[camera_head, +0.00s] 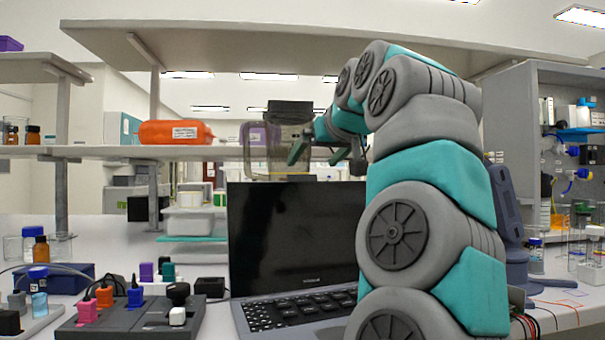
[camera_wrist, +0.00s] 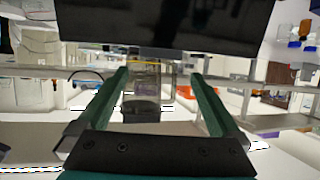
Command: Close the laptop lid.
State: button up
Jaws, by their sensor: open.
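The laptop stands open on the bench in the head view, its dark lid (camera_head: 285,240) tilted up and its keyboard base (camera_head: 285,313) flat in front. My arm hides the right part of both. My gripper (camera_head: 318,153) is above the lid's top edge, with its green fingers apart and nothing seen between them. In the wrist view, the spread fingers of my gripper (camera_wrist: 158,80) reach forward, and the dark lid (camera_wrist: 150,25) fills the top of the picture. I cannot tell whether the fingers touch the lid.
A clear jar with a dark lid (camera_head: 290,108) shows behind the fingers at shelf level. An orange case (camera_head: 175,133) lies on the shelf (camera_head: 95,151). A dark control box (camera_head: 125,322) with coloured plugs stands left of the laptop. Bottles and cables lie at the right.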

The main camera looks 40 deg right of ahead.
aim_at(304, 190)
jog(key=x, duration=0.7)
jog(key=shift+w+f+p, duration=0.1)
jog(key=shift+w+p, duration=0.05)
jog(key=shift+p, duration=0.15)
grip_shut()
dwell(0.5)
